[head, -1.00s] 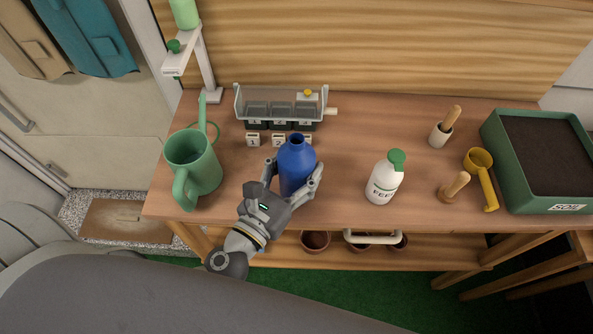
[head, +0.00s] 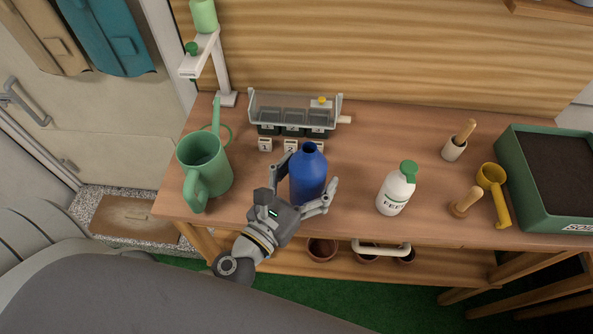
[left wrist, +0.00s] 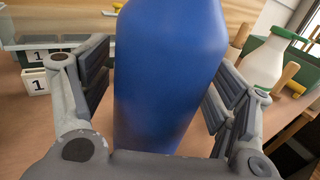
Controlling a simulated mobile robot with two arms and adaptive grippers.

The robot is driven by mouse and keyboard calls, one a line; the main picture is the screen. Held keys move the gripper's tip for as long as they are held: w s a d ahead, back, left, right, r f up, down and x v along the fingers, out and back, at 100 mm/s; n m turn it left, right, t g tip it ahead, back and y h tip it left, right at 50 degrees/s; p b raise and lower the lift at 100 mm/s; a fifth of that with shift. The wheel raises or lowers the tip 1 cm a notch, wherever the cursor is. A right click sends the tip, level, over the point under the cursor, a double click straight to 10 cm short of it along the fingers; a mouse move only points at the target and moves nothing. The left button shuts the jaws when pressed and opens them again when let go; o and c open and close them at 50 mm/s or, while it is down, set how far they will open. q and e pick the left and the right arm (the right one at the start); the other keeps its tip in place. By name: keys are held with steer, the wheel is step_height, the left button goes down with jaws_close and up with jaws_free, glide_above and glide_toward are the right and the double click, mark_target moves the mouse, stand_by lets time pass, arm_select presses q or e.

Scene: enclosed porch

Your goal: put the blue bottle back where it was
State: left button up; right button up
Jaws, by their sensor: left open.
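The blue bottle (head: 308,172) stands upright on the wooden bench, in front of the small numbered tags. My left gripper (head: 309,184) is open around it, one finger on each side and the palm toward the bench's front edge. In the left wrist view the bottle (left wrist: 168,75) fills the middle between the fingers (left wrist: 160,95). A gap shows between the bottle and the left finger; whether the right finger touches it I cannot tell. The bottle's base is hidden in the left wrist view. My right gripper is not in view.
A green watering can (head: 205,170) stands left of the bottle. A seedling tray (head: 293,116) is behind it. A white bottle with a green cap (head: 395,190), wooden-handled tools, a yellow scoop (head: 492,185) and a green soil box (head: 520,175) are to the right.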

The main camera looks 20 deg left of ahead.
mark_target(298, 191)
arm_select(q)
steer(key=shift+s+b, duration=0.25)
steer(key=shift+b, duration=0.05)
steer(key=b+v, duration=0.5)
steer(key=v, duration=0.3)
steer(key=shift+s+a+f, duration=0.1)
steer(key=shift+s+f, duration=0.05)
steer(key=shift+s, duration=0.15)
steer(key=shift+r+p+v, duration=0.15)
steer(key=shift+p+v, duration=0.05)
steer(key=shift+v, duration=0.55)
steer(key=shift+r+p+v, duration=0.1)
steer(key=shift+p+v, duration=0.1)
steer(key=shift+v, duration=0.55)
